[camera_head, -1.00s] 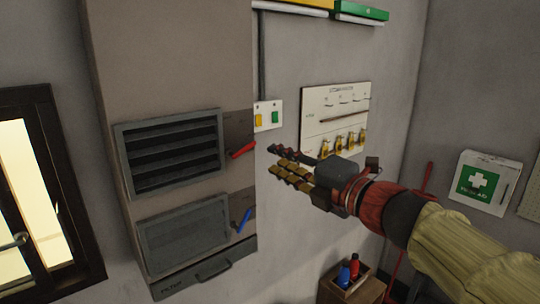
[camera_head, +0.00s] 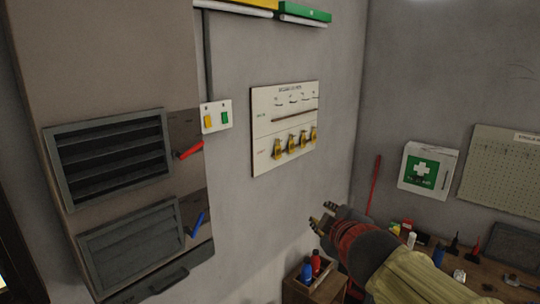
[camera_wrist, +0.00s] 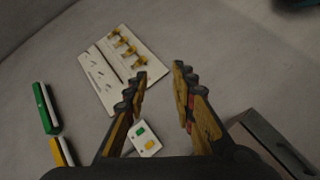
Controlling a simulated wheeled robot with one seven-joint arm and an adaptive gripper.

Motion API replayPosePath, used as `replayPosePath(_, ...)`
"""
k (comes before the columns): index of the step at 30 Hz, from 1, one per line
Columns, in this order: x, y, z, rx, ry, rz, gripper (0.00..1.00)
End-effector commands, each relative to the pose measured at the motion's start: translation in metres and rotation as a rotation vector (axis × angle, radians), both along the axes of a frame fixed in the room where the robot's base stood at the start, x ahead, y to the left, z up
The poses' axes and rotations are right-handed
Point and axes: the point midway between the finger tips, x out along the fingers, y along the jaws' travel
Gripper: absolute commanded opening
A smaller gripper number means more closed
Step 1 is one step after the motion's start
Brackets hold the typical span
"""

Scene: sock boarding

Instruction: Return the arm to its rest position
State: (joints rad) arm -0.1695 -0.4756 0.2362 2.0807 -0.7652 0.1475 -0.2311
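My gripper (camera_head: 322,218) is at the lower right of the head view, in front of the wall and away from the cabinet and the white board. In the wrist view my gripper (camera_wrist: 160,75) shows two yellow and dark fingers with a clear gap between them. It is open and nothing is held. In the head view my arm's red and dark wrist and pale sleeve reach in from the lower right corner.
A grey cabinet (camera_head: 110,50) with a red handle (camera_head: 190,149) and a blue handle (camera_head: 197,222) stands left. A switch plate (camera_head: 216,116) and a white board (camera_head: 285,125) are on the wall. A cluttered bench (camera_head: 455,264) and small box (camera_head: 312,285) are below right.

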Motion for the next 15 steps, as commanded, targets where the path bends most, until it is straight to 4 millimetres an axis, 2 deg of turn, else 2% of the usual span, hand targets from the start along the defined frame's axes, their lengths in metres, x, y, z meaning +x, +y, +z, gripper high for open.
replayPosePath(1, -0.015, -0.017, -0.033, 0.059, 0.062, -0.079, 0.26)
replayPosePath(3, -0.039, -0.037, -0.072, 0.145, 0.156, -0.19, 0.26)
replayPosePath(5, -0.062, -0.05, -0.104, 0.216, 0.231, -0.278, 0.26)
replayPosePath(6, -0.078, -0.057, -0.126, 0.262, 0.283, -0.333, 0.26)
replayPosePath(10, -0.136, -0.07, -0.196, 0.406, 0.442, -0.499, 0.26)
replayPosePath(15, -0.215, -0.067, -0.286, 0.584, 0.638, -0.671, 0.26)
